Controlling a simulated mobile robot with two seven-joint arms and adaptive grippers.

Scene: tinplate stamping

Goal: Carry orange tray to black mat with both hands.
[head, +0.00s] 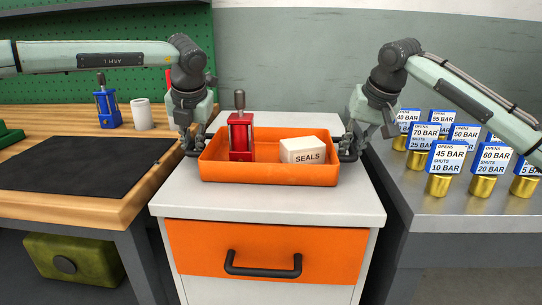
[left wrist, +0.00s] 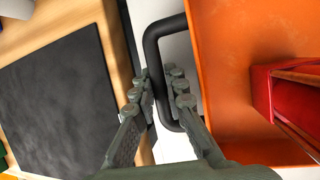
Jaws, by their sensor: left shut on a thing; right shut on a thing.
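The orange tray (head: 255,174) sits on the white top of a drawer cabinet. It holds a red press-like device (head: 240,132) with a dark knob and a white box marked SEALS (head: 303,150). My left gripper (head: 192,145) is shut on the tray's left handle; the left wrist view shows the black handle (left wrist: 154,50) between its fingers. My right gripper (head: 350,148) is shut at the tray's right end, on the handle there, which is mostly hidden. The black mat (head: 70,167) lies on the wooden table to the left, bare.
The wooden table (head: 108,208) also holds a blue device (head: 107,106) and a white cup (head: 143,115) behind the mat. A grey table (head: 420,208) on the right carries several brass pieces with pressure labels. The cabinet (head: 170,205) has an orange drawer.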

